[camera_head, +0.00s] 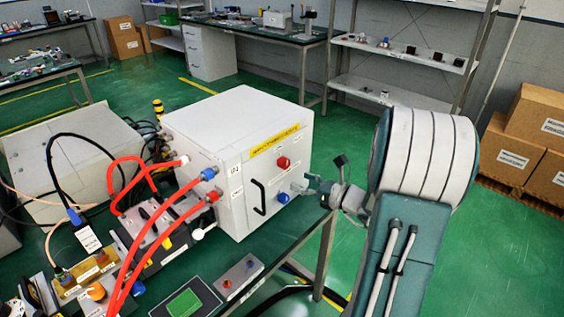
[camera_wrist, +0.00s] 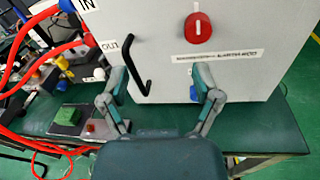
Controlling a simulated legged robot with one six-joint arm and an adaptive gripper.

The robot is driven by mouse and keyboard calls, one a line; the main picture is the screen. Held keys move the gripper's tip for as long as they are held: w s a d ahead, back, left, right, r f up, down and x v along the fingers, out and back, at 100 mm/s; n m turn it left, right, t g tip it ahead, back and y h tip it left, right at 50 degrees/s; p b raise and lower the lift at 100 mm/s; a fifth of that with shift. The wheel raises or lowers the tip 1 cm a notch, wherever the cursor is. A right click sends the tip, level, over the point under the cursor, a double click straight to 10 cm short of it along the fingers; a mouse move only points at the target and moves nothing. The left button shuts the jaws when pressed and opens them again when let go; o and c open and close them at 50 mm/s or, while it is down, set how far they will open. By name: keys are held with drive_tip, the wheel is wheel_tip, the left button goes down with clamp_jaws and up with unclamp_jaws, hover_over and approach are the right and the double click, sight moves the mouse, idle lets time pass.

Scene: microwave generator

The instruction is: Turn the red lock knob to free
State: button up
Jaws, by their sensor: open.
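The red lock knob (camera_head: 283,162) sits on the front panel of the white cabinet (camera_head: 235,115), below a yellow label strip. In the wrist view the red knob (camera_wrist: 198,30) is near the top, with a white mark that looks roughly vertical. My gripper (camera_head: 305,185) is open and empty in front of the panel, lower and to the right of the red knob in the head view. In the wrist view my gripper (camera_wrist: 160,78) has its fingers spread below the knob, the right finger nearest under it. A white label (camera_wrist: 220,55) lies between them.
A blue knob (camera_head: 283,198) sits below the red one, partly behind my right finger in the wrist view. A black door handle (camera_head: 259,196) stands out to the left. Red hoses (camera_head: 160,225) run at the cabinet's left side. The green table (camera_head: 285,238) extends below.

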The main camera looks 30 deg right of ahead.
sight(287, 165)
drive_tip(key=d+f+m+t+h, duration=0.1)
drive_tip(key=d+m+h, duration=0.1)
drive_tip(key=d+m, duration=0.15)
drive_tip(key=shift+n, duration=0.45)
drive_tip(key=x, duration=1)
drive_tip(key=shift+w+d+r, duration=0.1)
drive_tip(key=shift+w+d, duration=0.05)
drive_tip(key=shift+w, duration=0.1)
drive_tip(key=shift+c, duration=0.3)
clamp_jaws()
